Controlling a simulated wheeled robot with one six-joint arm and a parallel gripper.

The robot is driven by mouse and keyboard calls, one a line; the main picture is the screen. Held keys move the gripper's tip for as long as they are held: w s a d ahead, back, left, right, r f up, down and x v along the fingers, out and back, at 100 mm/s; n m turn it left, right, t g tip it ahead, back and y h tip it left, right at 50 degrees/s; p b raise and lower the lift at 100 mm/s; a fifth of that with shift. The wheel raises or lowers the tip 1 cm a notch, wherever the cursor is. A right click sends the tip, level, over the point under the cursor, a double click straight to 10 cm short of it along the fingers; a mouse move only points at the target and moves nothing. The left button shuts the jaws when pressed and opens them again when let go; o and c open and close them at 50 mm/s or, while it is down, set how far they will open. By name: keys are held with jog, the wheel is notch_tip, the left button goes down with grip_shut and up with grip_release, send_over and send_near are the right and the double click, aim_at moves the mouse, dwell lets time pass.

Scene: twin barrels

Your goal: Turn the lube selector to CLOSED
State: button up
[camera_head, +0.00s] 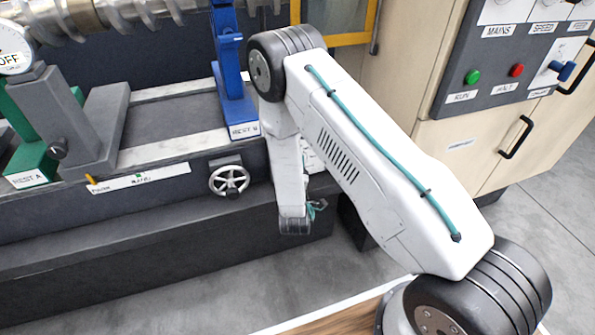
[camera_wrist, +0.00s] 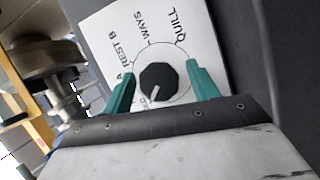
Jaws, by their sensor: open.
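The lube selector is a black, many-sided knob (camera_wrist: 160,82) on a white dial plate (camera_wrist: 105,20), seen in the wrist view. QUILL, WAYS and REST B can be read, with an A below REST B. Another label at the lower left of the knob is mostly hidden; only its end, which looks like "ED", shows. The knob's white pointer line points down and slightly left in the picture, near that label. My gripper (camera_wrist: 161,66) is open, with one green finger on each side of the knob; contact cannot be told. In the head view my arm mostly hides the selector.
In the head view a spoked handwheel (camera_head: 229,180) sits left of my wrist on the machine's front. A blue rest (camera_head: 232,80) stands above it. A control panel (camera_head: 500,75) with green and red buttons is at the right. Grey floor lies in front of the machine.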

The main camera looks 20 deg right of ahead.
jog(key=v, duration=0.8)
jog(key=shift+w, duration=0.1)
